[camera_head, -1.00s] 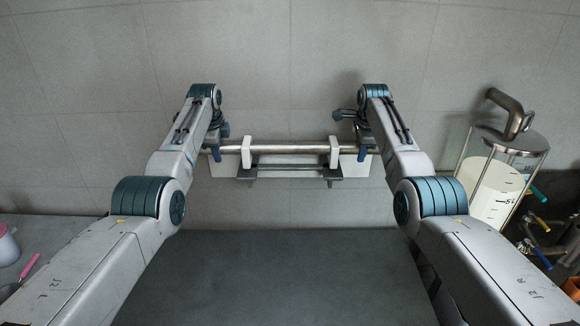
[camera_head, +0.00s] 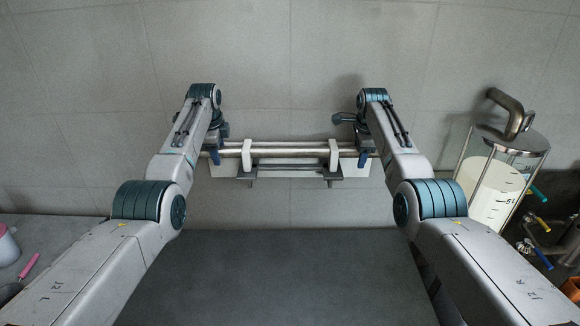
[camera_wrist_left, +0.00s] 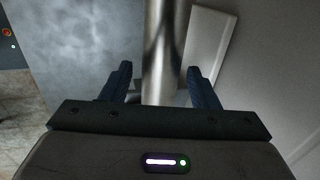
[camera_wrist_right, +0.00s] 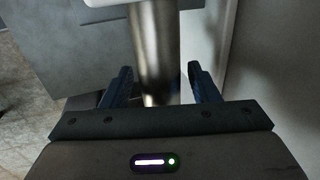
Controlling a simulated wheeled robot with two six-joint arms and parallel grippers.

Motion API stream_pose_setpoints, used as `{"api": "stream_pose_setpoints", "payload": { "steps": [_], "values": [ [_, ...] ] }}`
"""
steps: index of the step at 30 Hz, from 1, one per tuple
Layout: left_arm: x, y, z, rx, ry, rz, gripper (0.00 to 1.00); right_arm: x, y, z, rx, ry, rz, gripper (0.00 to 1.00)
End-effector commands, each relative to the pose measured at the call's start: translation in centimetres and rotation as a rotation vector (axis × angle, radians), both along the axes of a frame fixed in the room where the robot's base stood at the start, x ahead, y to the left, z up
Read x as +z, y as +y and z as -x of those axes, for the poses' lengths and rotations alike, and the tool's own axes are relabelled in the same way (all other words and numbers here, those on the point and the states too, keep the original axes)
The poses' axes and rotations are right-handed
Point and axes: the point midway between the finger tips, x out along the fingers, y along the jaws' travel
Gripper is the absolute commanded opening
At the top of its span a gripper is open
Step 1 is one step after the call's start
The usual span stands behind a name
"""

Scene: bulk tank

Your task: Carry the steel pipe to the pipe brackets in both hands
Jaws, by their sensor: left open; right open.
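The steel pipe (camera_head: 290,152) lies level across the two white pipe brackets (camera_head: 247,158) (camera_head: 333,156) at the wall. Its ends reach out past both brackets. My left gripper (camera_head: 213,156) is open at the pipe's left end. In the left wrist view the pipe (camera_wrist_left: 160,60) runs between its spread fingers (camera_wrist_left: 158,85), with gaps beside it. My right gripper (camera_head: 365,158) is open at the right end. In the right wrist view the pipe (camera_wrist_right: 155,55) passes between its spread fingers (camera_wrist_right: 158,88). How the pipe seats inside the brackets is too small to tell.
A dark worktop (camera_head: 270,275) in front is clear. A glass tank (camera_head: 495,185) with pale liquid stands at the right, near coloured-handled valves (camera_head: 540,225). A pink-handled item (camera_head: 29,266) lies at the left.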

Motion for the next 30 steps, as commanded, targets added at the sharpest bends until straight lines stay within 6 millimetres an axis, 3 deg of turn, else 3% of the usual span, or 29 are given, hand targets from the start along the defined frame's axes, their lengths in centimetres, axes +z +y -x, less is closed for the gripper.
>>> {"api": "stream_pose_setpoints", "payload": {
  "steps": [9, 15, 23, 30],
  "values": [
    [6.4, 0.0, 1.6, -0.001, -0.004, 0.000, 0.55, 0.0, 0.0, 0.0, 0.000, 0.000, 0.000, 0.55],
    [9.4, 0.0, 2.5, -0.001, -0.003, 0.000, 0.55, 0.0, 0.0, 0.0, 0.000, 0.000, 0.000, 0.55],
    [10.4, 0.0, 2.8, -0.001, 0.000, 0.000, 0.55, 0.9, 0.0, 0.1, 0.000, -0.002, 0.000, 0.55],
    [10.3, 0.0, 2.8, 0.000, 0.000, 0.000, 0.55, 5.1, 0.0, 1.2, 0.000, -0.006, 0.000, 0.55]
  ]
}}
